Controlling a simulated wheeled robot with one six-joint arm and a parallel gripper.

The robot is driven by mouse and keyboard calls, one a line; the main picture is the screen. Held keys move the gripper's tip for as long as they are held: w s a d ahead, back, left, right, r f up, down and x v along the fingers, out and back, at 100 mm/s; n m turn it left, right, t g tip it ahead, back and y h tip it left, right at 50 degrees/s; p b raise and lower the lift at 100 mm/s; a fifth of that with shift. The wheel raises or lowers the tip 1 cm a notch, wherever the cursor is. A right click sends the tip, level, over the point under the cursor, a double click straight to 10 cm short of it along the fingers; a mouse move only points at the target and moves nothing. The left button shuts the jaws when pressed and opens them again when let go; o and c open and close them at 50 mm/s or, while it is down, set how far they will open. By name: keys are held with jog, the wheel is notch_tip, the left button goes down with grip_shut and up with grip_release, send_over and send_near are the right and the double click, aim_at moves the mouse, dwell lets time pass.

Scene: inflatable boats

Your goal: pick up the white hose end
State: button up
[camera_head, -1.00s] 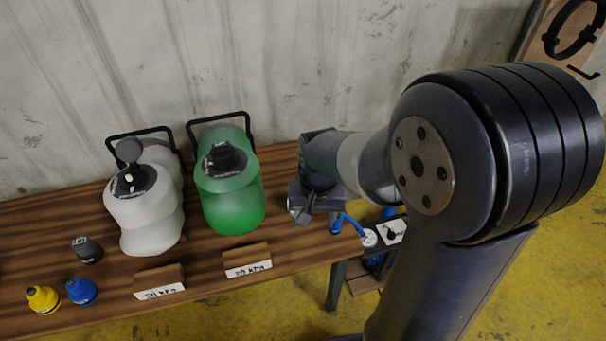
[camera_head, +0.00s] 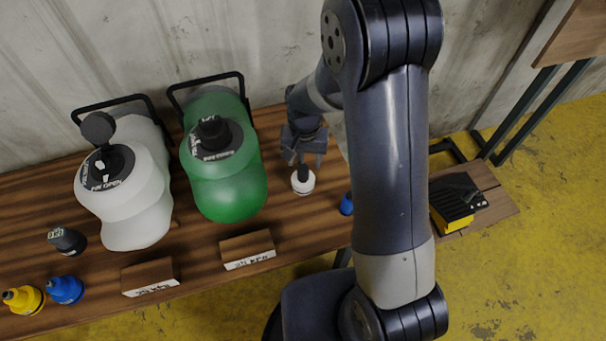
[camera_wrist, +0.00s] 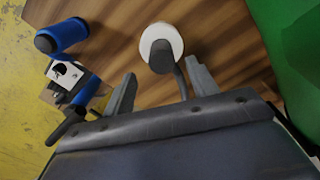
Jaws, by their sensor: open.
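The white hose end (camera_head: 303,183) is a round white piece with a dark grey stem. It stands on the wooden table, right of the green pump bottle, and also shows in the wrist view (camera_wrist: 165,35). My gripper (camera_head: 304,163) is open just above and behind it. In the wrist view my gripper's two fingers (camera_wrist: 160,72) are apart, with the dark stem reaching between them. I cannot tell whether they touch it. A blue hose end (camera_head: 346,204) is at the table's right side, partly hidden by my arm, and shows in the wrist view (camera_wrist: 68,35).
The green bottle (camera_head: 235,190) and a white bottle (camera_head: 138,215) stand to the left. Wooden label blocks (camera_head: 247,247) lie along the front. Yellow (camera_head: 24,299), another blue (camera_head: 66,290) and dark (camera_head: 66,240) caps sit at left. A black and yellow item (camera_head: 455,205) is at right.

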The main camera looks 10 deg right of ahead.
aim_at(303, 167)
notch_tip(303, 167, down, 5)
jog(key=shift+a+f, duration=0.1)
jog(key=shift+a, duration=0.05)
jog(key=c, duration=1.1)
